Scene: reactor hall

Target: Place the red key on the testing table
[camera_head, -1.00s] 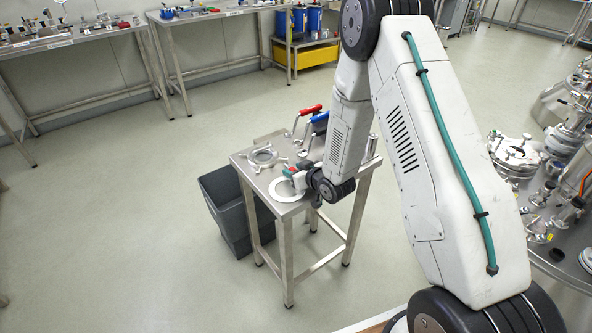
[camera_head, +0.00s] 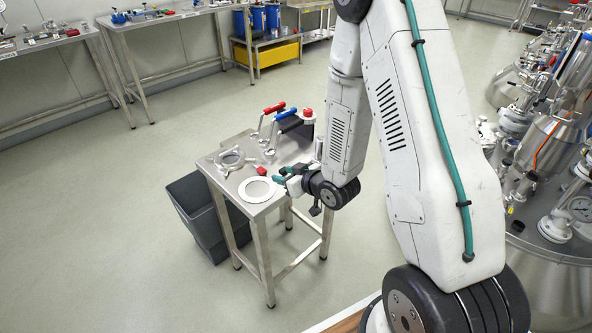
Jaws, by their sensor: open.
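The testing table appears to be the small steel table (camera_head: 294,154) in the middle of the floor. A small red piece (camera_head: 262,171), which looks like the red key, lies on its top beside a white ring. My gripper (camera_head: 279,175), with green fingertips, is low over the tabletop just right of the red piece. It is open, and the red piece appears clear of it. My arm hides part of the table's right side.
A white ring (camera_head: 244,193) and a metal flange (camera_head: 229,159) lie on the tabletop. Red-handled (camera_head: 274,107) and blue-handled (camera_head: 287,114) tools stand at its back. A dark bin (camera_head: 194,212) is at its left, steel vessels (camera_head: 552,150) at right. Floor at left is clear.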

